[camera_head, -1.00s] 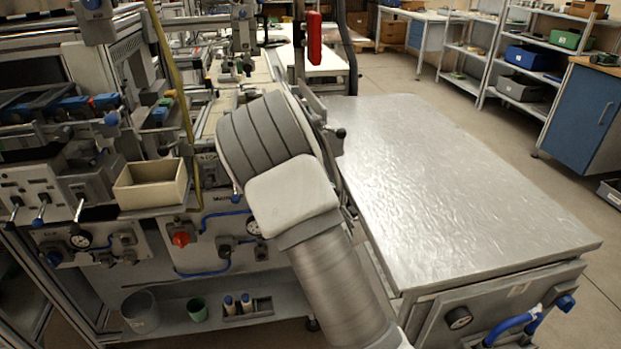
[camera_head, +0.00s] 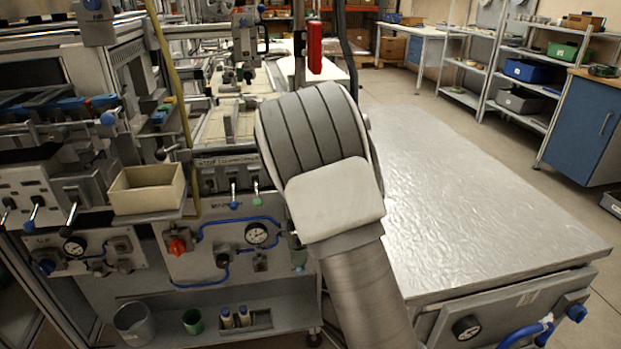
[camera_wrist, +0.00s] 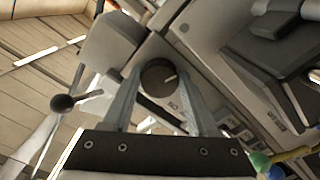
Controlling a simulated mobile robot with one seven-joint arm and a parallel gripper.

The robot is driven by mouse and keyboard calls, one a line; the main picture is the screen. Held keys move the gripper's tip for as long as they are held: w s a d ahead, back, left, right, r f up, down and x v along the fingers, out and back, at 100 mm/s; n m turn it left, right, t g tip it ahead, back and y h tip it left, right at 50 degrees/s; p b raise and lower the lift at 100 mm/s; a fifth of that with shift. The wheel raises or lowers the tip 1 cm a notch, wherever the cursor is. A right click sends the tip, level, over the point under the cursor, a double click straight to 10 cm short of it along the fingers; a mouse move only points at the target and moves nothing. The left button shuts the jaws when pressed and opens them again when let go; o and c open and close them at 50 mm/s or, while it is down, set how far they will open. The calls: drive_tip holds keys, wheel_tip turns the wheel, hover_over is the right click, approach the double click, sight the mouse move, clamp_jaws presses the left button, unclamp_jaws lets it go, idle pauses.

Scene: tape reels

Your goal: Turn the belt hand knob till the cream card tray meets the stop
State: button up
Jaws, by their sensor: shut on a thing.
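In the head view my own arm hides the gripper and the knob. A cream surface (camera_head: 238,118) runs along the machine behind my arm; I cannot make out the card tray or the stop on it. A cream slatted surface (camera_wrist: 35,75) also shows at the left of the wrist view.
A black ball-ended lever (camera_wrist: 62,103) stands left of my fingers. Green and blue knobs (camera_wrist: 262,162) are at lower right. An open cream box (camera_head: 148,190) sits on the left ledge. A bare metal tabletop (camera_head: 470,210) lies right of my arm.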

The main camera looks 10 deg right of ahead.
drive_tip(key=o, duration=1.4)
drive_tip(key=shift+s, duration=0.1)
drive_tip(key=shift+s+p, duration=6.45)
drive_tip(key=shift+s, duration=2.2)
